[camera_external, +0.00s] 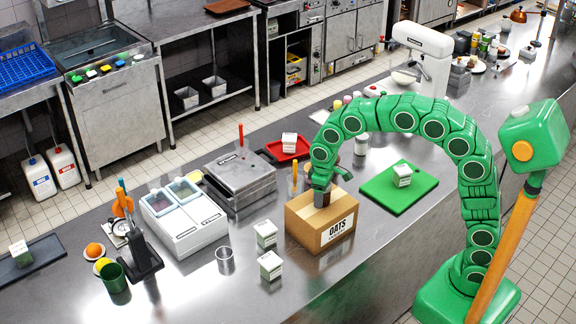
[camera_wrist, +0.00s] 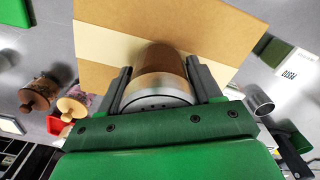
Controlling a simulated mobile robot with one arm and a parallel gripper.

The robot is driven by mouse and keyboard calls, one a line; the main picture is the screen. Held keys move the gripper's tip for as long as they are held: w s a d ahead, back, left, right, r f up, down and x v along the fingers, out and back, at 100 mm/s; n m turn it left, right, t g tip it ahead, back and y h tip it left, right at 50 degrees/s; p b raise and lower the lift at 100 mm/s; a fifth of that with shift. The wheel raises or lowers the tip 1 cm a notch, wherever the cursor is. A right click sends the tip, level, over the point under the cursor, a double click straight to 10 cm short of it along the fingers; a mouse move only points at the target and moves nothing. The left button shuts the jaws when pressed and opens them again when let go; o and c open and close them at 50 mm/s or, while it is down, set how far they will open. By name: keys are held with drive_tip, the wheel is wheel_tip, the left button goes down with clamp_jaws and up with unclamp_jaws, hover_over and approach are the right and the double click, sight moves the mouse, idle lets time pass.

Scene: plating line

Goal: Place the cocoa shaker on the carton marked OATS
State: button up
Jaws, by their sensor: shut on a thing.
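The carton marked OATS (camera_external: 335,232) is a brown cardboard box on the steel counter; its top also fills the upper middle of the wrist view (camera_wrist: 105,22). My gripper (camera_external: 322,188) points down over the carton's top. In the wrist view my gripper (camera_wrist: 160,78) has one finger on each side of the cocoa shaker (camera_wrist: 160,70), a brown cylinder with a holed metal lid. The shaker is upright over the carton's top. Its lower end is at or just above the cardboard; I cannot tell if it touches.
A green board (camera_external: 420,190) with a small white-and-green carton (camera_external: 402,175) lies to the right. Two similar cartons (camera_external: 266,234) and a metal cup (camera_external: 225,260) stand to the left. A grey press (camera_external: 238,172) and a red tray (camera_external: 275,151) are behind.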

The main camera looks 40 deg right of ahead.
drive_tip(key=o, duration=1.2)
drive_tip(key=shift+r, duration=0.1)
wheel_tip(320, 180, up, 12)
drive_tip(key=shift+r, duration=0.1)
drive_tip(key=s+d+f+m+g, duration=0.1)
drive_tip(key=s+d+f+m, duration=0.15)
drive_tip(key=s+d, duration=0.9)
drive_tip(key=s+d+f+m, duration=0.2)
drive_tip(key=s+d+f, duration=0.1)
drive_tip(key=s+d, duration=0.8)
drive_tip(key=shift+m+g, duration=0.4)
drive_tip(key=shift+m, duration=0.05)
drive_tip(key=s+f, duration=0.1)
drive_tip(key=s, duration=0.2)
drive_tip(key=s+d+f, duration=0.1)
drive_tip(key=s, duration=0.3)
drive_tip(key=s+d+f, duration=0.1)
drive_tip(key=s+f, duration=0.1)
drive_tip(key=s, duration=0.2)
drive_tip(key=shift+s+d+f, duration=0.1)
drive_tip(key=shift+s, duration=0.05)
